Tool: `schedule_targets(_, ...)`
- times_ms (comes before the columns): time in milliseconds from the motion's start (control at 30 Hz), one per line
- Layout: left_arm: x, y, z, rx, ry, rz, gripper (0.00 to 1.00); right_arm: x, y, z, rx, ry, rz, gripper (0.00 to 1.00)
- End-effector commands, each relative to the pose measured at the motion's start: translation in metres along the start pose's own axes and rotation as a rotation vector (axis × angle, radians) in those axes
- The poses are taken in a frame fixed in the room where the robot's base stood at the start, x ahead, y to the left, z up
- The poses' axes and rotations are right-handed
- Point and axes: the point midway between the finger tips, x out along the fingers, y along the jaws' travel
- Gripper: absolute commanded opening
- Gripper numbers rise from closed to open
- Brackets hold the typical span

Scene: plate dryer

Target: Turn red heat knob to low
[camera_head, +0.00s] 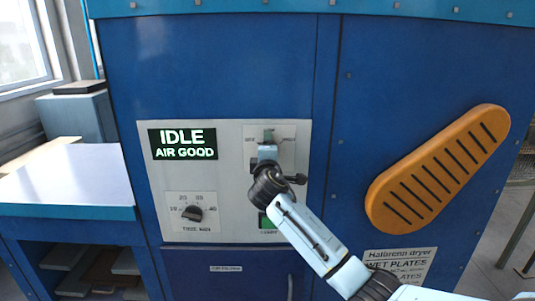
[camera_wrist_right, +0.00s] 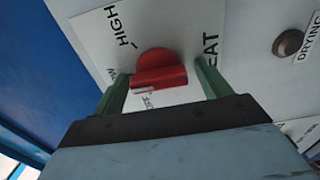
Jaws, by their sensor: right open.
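The red heat knob (camera_wrist_right: 160,68) shows in the right wrist view on a pale panel, with a short white mark on its near edge. The mark faces a partly hidden label that seems to end in F. HIGH is printed at its upper left, and a W shows beside the left finger. My right gripper (camera_wrist_right: 162,78) is open, with one green finger on each side of the knob; I cannot tell whether they touch it. In the head view my right gripper (camera_head: 268,138) is at the panel's upper right and hides the knob. My left gripper is out of view.
The control panel (camera_head: 231,207) has a lit display (camera_head: 183,143) reading IDLE, AIR GOOD, and a black timer knob (camera_head: 193,214). A green button (camera_head: 264,221) is partly behind my arm.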

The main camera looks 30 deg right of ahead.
Motion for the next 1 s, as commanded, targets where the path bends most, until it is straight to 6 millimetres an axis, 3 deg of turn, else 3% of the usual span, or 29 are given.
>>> schedule_targets(200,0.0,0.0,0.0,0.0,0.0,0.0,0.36,-0.002,0.0,0.0,0.0,0.0,0.001,0.76)
schedule_targets(367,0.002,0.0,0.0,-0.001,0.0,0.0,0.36,-0.017,-0.001,-0.001,0.0,0.001,0.001,0.76)
schedule_targets(800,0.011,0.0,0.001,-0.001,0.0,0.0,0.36,-0.1,-0.002,-0.001,0.002,0.003,0.0,0.76)
schedule_targets(1000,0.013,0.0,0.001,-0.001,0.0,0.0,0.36,-0.126,-0.001,0.0,0.001,0.0,0.0,0.76)
